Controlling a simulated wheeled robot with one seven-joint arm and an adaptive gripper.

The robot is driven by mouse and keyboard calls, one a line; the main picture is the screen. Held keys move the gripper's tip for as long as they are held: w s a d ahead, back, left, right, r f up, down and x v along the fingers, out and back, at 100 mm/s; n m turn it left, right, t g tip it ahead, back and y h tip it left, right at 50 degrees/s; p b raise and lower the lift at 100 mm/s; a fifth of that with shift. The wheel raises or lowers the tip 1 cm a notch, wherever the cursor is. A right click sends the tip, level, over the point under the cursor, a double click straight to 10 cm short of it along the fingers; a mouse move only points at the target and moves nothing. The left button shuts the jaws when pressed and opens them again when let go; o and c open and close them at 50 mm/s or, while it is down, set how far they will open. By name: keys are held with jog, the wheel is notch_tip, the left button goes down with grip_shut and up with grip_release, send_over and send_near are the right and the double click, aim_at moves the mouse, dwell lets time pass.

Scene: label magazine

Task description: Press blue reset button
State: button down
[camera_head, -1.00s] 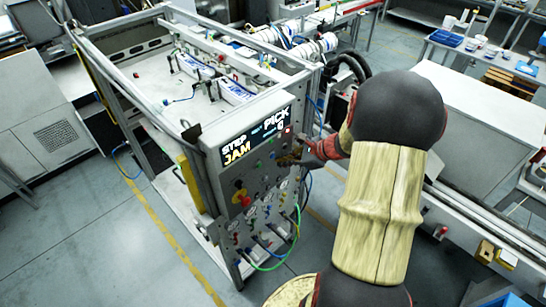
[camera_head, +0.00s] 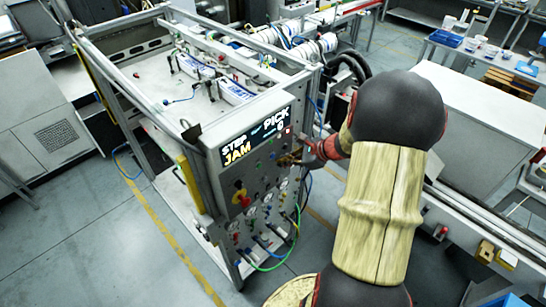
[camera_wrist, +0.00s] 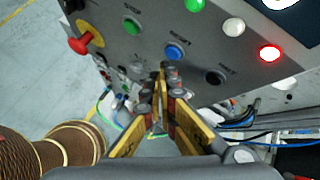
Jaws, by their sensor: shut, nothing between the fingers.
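The blue button (camera_wrist: 174,52) sits on the grey control panel (camera_wrist: 110,12), with a label above it too small to read surely. In the wrist view it shows just above my gripper's fingertips (camera_wrist: 164,72), uncovered. My gripper is shut and empty, its yellow-sided fingers pointing at the panel. I cannot tell whether the tips touch the panel.
Around the blue button are a green button (camera_wrist: 132,25), a black button (camera_wrist: 215,77), a white button (camera_wrist: 233,27) and a lit red one (camera_wrist: 268,53). A red knob on yellow (camera_wrist: 80,43) is at left. Hoses (camera_head: 285,252) hang below.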

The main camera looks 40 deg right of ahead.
jog(key=shift+w, duration=0.15)
jog(key=shift+w, duration=0.3)
jog(key=shift+w, duration=0.4)
dwell(0.8)
jog(key=shift+s, duration=0.15)
jog(key=shift+s+b, duration=0.3)
jog(key=shift+s, duration=0.4)
jog(key=s, duration=0.5)
jog(key=shift+d, duration=0.15)
dwell(0.4)
dwell(0.7)
